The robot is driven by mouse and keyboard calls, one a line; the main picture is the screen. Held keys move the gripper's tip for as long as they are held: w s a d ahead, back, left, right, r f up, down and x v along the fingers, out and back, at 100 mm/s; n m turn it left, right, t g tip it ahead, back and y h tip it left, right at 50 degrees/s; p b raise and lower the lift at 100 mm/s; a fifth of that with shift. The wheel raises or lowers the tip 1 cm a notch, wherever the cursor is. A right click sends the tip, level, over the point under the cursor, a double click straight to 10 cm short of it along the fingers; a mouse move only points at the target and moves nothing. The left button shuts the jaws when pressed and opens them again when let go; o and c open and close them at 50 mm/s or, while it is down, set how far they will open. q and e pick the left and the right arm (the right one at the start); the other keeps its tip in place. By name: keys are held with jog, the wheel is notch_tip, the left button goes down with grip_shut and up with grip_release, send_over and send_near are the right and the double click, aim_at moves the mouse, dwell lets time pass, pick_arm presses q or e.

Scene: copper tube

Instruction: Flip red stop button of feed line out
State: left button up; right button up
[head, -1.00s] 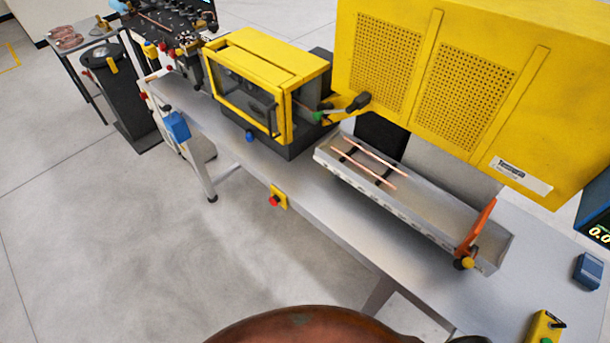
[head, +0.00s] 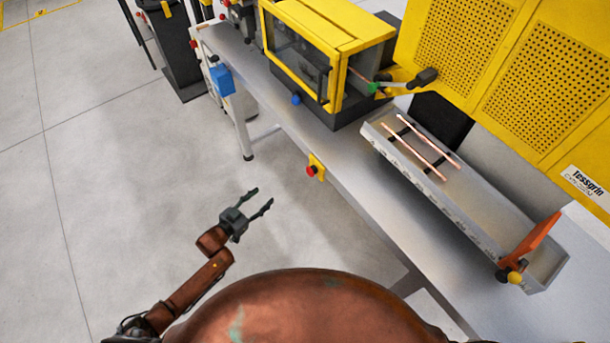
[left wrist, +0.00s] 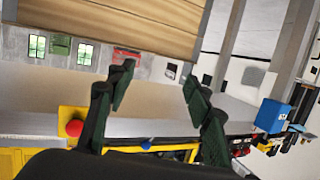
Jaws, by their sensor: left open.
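The red stop button (head: 311,171) sits on a small yellow box (head: 319,166) fixed to the front edge of the long grey bench. In the left wrist view a red button (left wrist: 74,128) on a yellow plate shows at the lower left, beside the left finger. My left gripper (head: 262,198) is open and empty. In the head view it is to the left of and below the button, apart from it, over the floor. Its open fingers (left wrist: 158,92) also show in the left wrist view. My right gripper is not in view.
The bench (head: 345,190) carries a yellow-framed machine (head: 325,45) and a grey tray (head: 455,200) with two copper tubes and an orange flap. A blue box (head: 222,79) hangs at the bench's left end. The floor left of the bench is clear.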

aim_at(308, 173)
pick_arm(q)
jog(key=s+d+r+m+g+h, duration=0.25)
jog(key=d+r+h, duration=0.35)
jog(key=d+r, duration=0.8)
jog(key=shift+m+t, duration=0.45)
jog(key=w, duration=0.1)
jog(key=w+d+r, duration=0.1)
jog(key=w+d+b, duration=0.1)
jog(key=shift+d+r, duration=0.2)
jog(key=shift+r, duration=0.05)
jog(key=shift+w+d, duration=0.3)
jog(key=shift+d, duration=0.2)
jog(key=shift+c, duration=0.4)
grip_shut()
